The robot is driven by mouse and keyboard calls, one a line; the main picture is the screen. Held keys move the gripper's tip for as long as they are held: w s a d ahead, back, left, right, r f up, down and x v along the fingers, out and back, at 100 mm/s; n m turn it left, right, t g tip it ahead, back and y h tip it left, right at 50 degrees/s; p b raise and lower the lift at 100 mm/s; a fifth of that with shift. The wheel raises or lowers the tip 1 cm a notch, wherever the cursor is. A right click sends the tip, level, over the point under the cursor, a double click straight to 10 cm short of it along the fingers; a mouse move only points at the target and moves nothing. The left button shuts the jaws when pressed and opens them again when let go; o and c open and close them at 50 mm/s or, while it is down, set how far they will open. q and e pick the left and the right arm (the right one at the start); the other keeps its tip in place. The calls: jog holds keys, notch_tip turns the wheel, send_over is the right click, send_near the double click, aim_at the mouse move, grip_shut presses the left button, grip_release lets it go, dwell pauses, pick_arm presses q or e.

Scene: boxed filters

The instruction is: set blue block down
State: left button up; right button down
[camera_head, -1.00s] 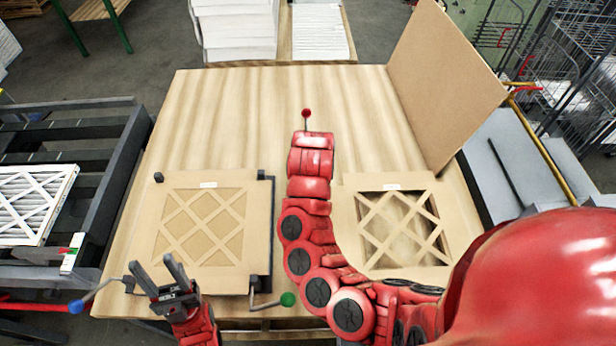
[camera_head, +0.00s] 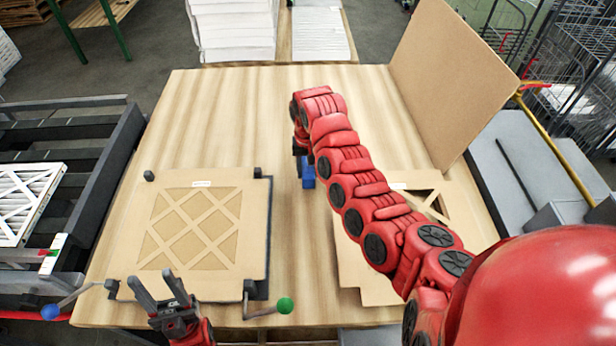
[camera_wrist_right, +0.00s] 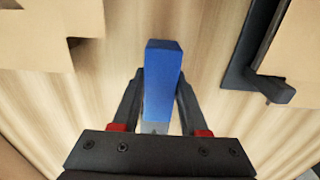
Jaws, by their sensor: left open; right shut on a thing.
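The blue block (camera_wrist_right: 163,80) is between the two fingers of my right gripper (camera_wrist_right: 160,105) in the right wrist view, and the fingers are shut on it. In the head view the blue block (camera_head: 307,172) shows just below the end of my right arm, over the middle of the wooden table (camera_head: 220,110). My right gripper is mostly hidden there by my arm. I cannot tell whether the block touches the table. My left gripper (camera_head: 160,292) is open and empty at the table's front left edge, in front of the left cardboard frame.
A cardboard-framed filter (camera_head: 258,215) lies left in a dark corner fixture. Another lattice cardboard frame (camera_head: 350,265) lies right, partly behind my right arm. A brown board (camera_head: 450,80) leans at the back right. Handles with blue (camera_head: 50,312) and green (camera_head: 285,305) knobs are at the front.

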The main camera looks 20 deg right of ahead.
jog(key=shift+s+f, duration=0.1)
jog(key=shift+f, duration=1.1)
jog(key=shift+f+b, duration=0.2)
jog(key=shift+b, duration=0.1)
jog(key=shift+c, duration=2.2)
grip_release()
jog(key=shift+r, duration=0.15)
